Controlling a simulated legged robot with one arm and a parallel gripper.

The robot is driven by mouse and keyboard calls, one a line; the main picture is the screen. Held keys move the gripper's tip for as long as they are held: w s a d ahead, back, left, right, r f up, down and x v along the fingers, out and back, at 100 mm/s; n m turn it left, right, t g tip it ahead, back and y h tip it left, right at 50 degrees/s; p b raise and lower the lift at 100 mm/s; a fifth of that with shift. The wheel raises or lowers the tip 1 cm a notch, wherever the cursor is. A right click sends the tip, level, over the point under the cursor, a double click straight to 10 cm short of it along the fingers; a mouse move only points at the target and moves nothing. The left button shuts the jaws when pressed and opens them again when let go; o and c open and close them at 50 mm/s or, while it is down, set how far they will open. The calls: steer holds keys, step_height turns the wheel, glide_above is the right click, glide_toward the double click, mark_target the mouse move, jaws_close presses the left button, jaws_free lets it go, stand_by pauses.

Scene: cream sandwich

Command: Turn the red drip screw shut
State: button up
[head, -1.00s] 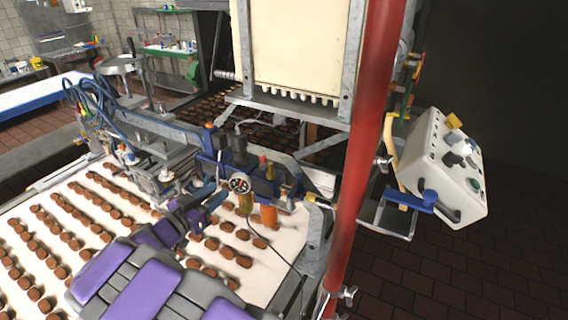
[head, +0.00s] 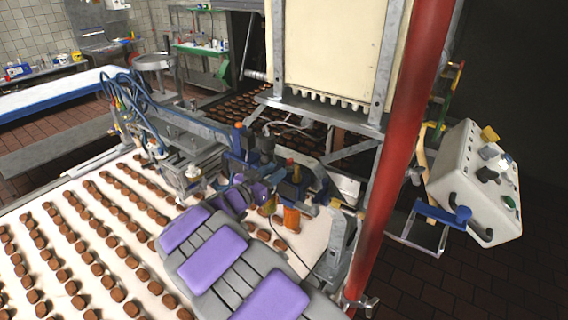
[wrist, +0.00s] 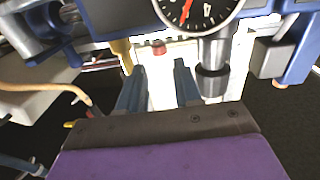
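A small red knob (wrist: 158,48), which looks like the drip screw, shows in the wrist view just beyond my fingertips, a little above the gap between them. My gripper (wrist: 159,68) points at it with its two blue fingers apart and nothing between them. The knob appears apart from the fingers. A dial gauge (wrist: 198,8) with a red needle sits above right of it, over a grey metal cylinder (wrist: 212,68). In the head view my purple and grey arm reaches to the blue machine head (head: 262,165) and hides my fingers. I cannot surely pick out the screw there.
A brass-coloured fitting (wrist: 122,55) and blue brackets crowd the knob's left. A thick red post (head: 395,150) and a control box (head: 475,185) stand right of the machine. Rows of brown biscuits cover the white belt (head: 60,195) at left.

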mark_target(290, 162)
steer(key=x, duration=0.5)
steer(key=shift+w+d, duration=0.2)
steer(key=shift+w, duration=0.05)
steer(key=shift+c, duration=0.3)
jaws_close()
